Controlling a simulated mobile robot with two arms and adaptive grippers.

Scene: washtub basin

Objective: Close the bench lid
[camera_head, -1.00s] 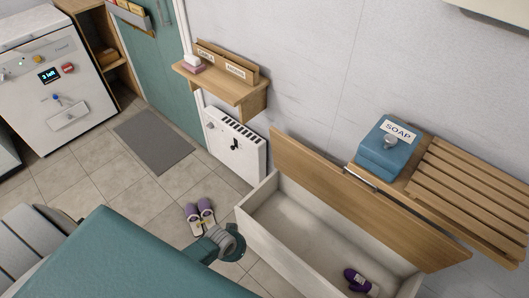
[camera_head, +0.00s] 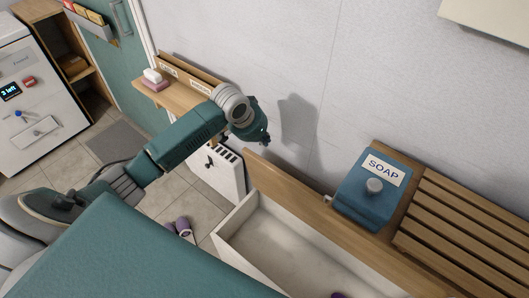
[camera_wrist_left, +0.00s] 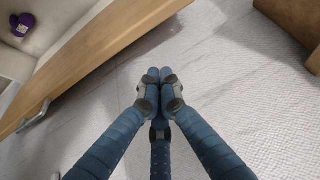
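The bench lid (camera_head: 300,205) is a long wooden panel standing raised along the back of the open white bench box (camera_head: 235,218). In the left wrist view the lid (camera_wrist_left: 95,65) crosses the upper left, with a metal handle (camera_wrist_left: 34,118) on it. My left gripper (camera_head: 265,137) is above the lid's left end, close to the wall. In the left wrist view its fingers (camera_wrist_left: 153,76) meet at the tips, with nothing between them. It looks apart from the lid. My right gripper is not in view.
A wall shelf (camera_head: 180,98) and a white radiator (camera_head: 220,172) are left of the bench. A purple item (camera_wrist_left: 22,24) lies inside the box. Slippers (camera_head: 182,228) lie on the floor.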

